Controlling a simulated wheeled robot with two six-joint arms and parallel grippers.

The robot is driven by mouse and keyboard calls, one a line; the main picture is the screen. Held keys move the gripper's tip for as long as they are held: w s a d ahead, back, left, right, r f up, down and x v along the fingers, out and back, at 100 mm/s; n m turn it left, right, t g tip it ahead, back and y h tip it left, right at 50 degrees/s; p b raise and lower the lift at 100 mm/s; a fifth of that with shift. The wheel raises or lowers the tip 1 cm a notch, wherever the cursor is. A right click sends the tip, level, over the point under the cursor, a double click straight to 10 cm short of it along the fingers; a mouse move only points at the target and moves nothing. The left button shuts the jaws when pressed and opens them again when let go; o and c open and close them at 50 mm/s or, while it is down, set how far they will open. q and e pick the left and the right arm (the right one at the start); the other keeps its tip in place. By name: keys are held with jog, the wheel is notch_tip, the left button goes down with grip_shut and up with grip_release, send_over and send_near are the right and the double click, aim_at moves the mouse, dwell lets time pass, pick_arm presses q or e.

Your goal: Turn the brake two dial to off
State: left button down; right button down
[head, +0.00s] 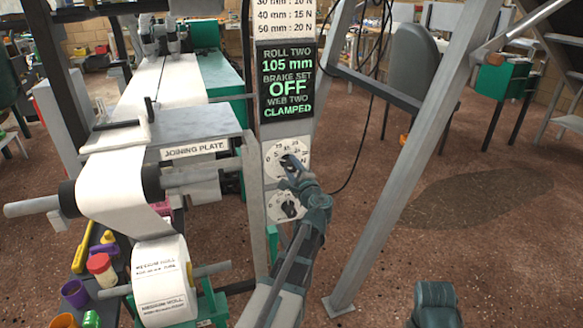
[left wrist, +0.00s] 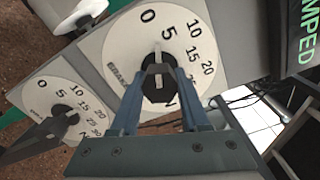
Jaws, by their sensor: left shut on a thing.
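The upper dial (head: 278,150) is a white numbered plate on a grey post, just below the display. In the left wrist view it is the larger dial (left wrist: 120,50), marked 0, 5, 10, 15, 20, with a partly hidden word. My left gripper (head: 290,168) is shut on its dark knob (left wrist: 157,62). The knob's pale line lies near 0 and 5; its exact setting is unclear. The lower dial (head: 287,207) is free and also shows in the left wrist view (left wrist: 75,95). The display (head: 287,82) reads roll two, 105 mm, brake set OFF, web two clamped.
The joining plate (head: 180,122) and a white paper roll (head: 163,280) stand left of the post. A slanted grey metal leg (head: 400,160) stands close on the right. Small tubs and tools lie at the lower left.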

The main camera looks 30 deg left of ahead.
pick_arm(q)
jog(key=shift+n, duration=0.6)
jog(key=shift+c, duration=1.9)
grip_release()
jog(key=v, duration=1.3)
jog(key=shift+s+d, duration=0.25)
jog(key=shift+d, duration=0.1)
jog(key=shift+f, duration=0.1)
